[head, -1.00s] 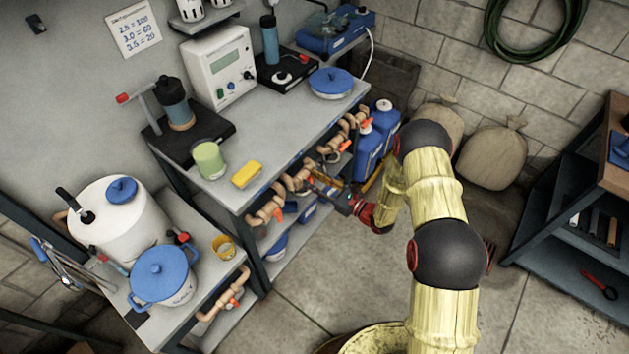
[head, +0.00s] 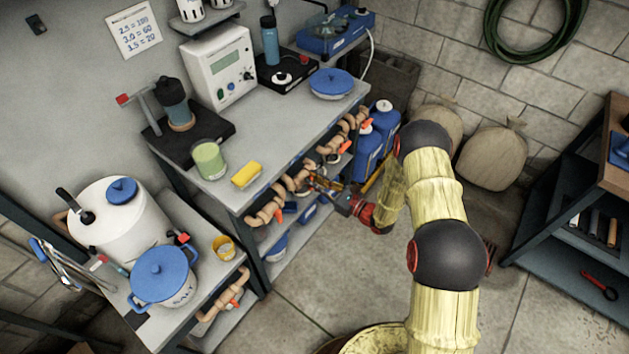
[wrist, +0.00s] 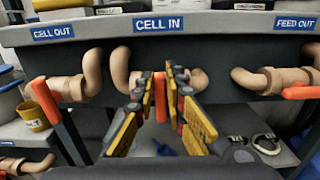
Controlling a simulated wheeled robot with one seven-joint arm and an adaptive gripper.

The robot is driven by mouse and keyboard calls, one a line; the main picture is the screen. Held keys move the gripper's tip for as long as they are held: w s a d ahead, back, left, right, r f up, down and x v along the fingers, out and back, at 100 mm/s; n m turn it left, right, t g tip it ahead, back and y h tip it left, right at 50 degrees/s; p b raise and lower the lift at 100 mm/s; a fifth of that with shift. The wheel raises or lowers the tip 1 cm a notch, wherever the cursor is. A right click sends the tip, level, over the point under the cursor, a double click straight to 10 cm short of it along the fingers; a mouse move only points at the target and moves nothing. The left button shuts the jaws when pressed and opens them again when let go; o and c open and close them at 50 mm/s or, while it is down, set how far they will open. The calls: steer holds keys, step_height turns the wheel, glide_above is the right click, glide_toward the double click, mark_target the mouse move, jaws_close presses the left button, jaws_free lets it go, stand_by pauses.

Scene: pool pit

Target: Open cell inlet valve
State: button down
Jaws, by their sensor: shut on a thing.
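In the wrist view the cell inlet valve sits on a tan pipe (wrist: 121,72) below the blue CELL IN label (wrist: 158,23). Its orange handle (wrist: 160,97) stands between the two yellow-and-black fingers of my gripper (wrist: 163,85). The gripper is shut on this handle, and the fingers hide part of the valve body. In the head view my gripper (head: 325,184) reaches in under the front edge of the bench, at the row of tan pipes. The handle is too small to make out clearly there.
The CELL OUT valve's orange handle (wrist: 45,101) is to the left and the FEED OUT valve's orange handle (wrist: 301,92) to the right. The bench top (head: 290,125) overhangs the pipes. Blue jugs (head: 369,149) stand beyond. The floor (head: 345,270) in front is clear.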

mark_target(301, 185)
steer(key=shift+s+a+f+n, duration=0.1)
steer(key=shift+n, duration=0.3)
steer(key=n+b, duration=0.1)
steer(key=n, duration=0.1)
steer(key=s+n+b, duration=0.1)
steer(key=n, duration=0.1)
steer(key=shift+a+f+b, duration=0.2)
steer(key=shift+a+b, duration=0.1)
steer(key=shift+b, duration=0.05)
steer(key=n+b, duration=0.1)
steer(key=n, duration=0.1)
steer(key=n+b, duration=0.1)
steer(key=f+n+b, duration=0.1)
steer(key=n, duration=0.1)
steer(key=shift+s+a+n, duration=0.3)
steer(key=shift+s+a, duration=0.05)
steer(key=n+b, duration=0.1)
steer(key=f+n+b, duration=0.1)
steer(key=n+b, duration=0.1)
steer(key=shift+s+a+n, duration=0.1)
steer(key=shift+s+n, duration=0.1)
steer(key=shift+n, duration=0.1)
steer(key=shift+s+f+n+b, duration=0.1)
steer(key=shift+f+n+b, duration=0.1)
steer(key=shift+n+b, duration=0.65)
steer(key=shift+f+n+b, duration=0.15)
steer(key=shift+n+b, duration=0.5)
steer(key=shift+n, duration=0.4)
